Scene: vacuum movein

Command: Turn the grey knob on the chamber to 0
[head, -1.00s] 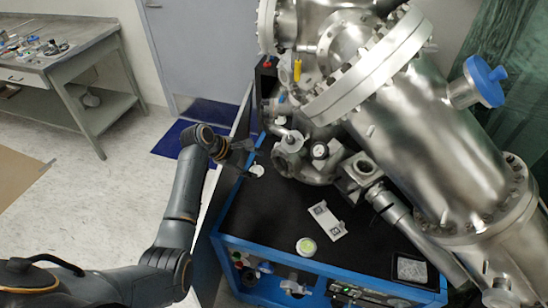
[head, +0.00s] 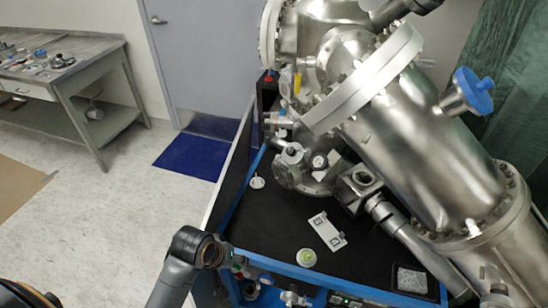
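The metal chamber (head: 410,120) stands on the black-topped blue bench on the right. A pale grey knob (head: 292,154) sticks out low on the chamber's left front, next to a round gauge-like part (head: 319,162). I cannot read any marking or setting on the knob. My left gripper (head: 226,254) is small and dark at the end of my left arm, low in the view, beside the bench's front left corner. It is well apart from the knob, and its fingers are too unclear to tell open or shut. My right gripper is not in view.
The bench top (head: 270,225) holds a small white disc (head: 257,183), a white plate (head: 327,232), a green-and-white round piece (head: 306,257) and a tray (head: 412,280). A dark side panel (head: 232,160) borders the bench's left. Open floor (head: 120,215) lies left of it.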

